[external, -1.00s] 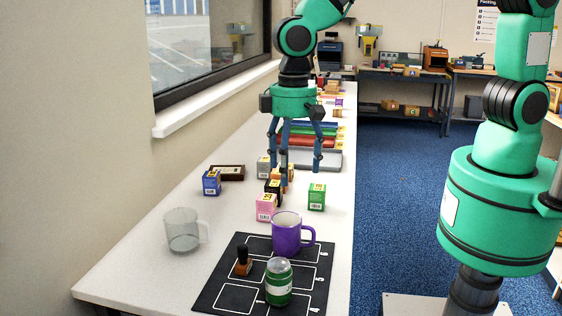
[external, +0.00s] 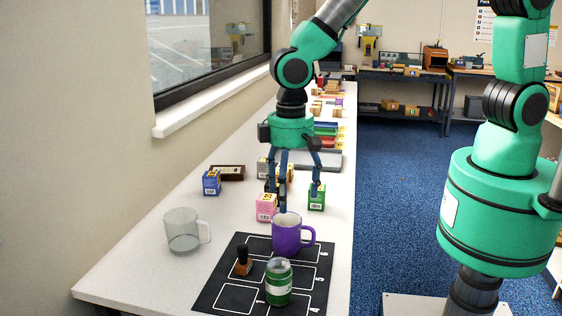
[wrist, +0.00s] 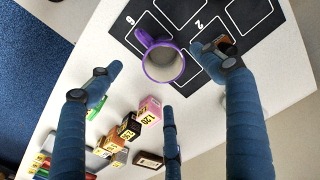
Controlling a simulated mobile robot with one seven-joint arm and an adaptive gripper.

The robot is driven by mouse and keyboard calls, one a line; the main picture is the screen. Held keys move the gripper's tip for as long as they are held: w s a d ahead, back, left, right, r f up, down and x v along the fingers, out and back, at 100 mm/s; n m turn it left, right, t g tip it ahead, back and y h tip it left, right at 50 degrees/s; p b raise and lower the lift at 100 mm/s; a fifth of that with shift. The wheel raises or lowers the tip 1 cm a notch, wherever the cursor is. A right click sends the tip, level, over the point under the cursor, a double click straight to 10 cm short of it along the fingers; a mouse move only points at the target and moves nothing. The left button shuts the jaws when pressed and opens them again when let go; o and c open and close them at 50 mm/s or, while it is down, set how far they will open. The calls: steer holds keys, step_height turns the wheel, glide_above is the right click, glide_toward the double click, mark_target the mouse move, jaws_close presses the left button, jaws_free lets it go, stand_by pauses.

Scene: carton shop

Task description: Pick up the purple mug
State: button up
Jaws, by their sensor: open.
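The purple mug (external: 287,236) stands upright on the black mat (external: 233,263), its handle toward the right in the external view. In the wrist view the mug (wrist: 163,63) shows its open top, with its handle toward the upper left. My gripper (external: 294,199) is open and empty, with its blue fingers spread above the table, just behind the mug. In the wrist view the mug lies ahead of and between the spread fingers of the gripper (wrist: 160,85), apart from them as far as I can see.
A clear glass mug (external: 181,232) is at left. Small boxes, pink (external: 266,207), green (external: 317,197) and blue (external: 211,183), stand behind, close to the fingers.

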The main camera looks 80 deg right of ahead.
mark_target(289, 224)
steer(key=shift+f, duration=1.75)
steer(key=shift+f, duration=0.15)
steer(key=shift+a+f+b, duration=0.1)
steer(key=shift+f+b, duration=0.4)
steer(key=shift+f, duration=1.95)
steer(key=c, duration=1.5)
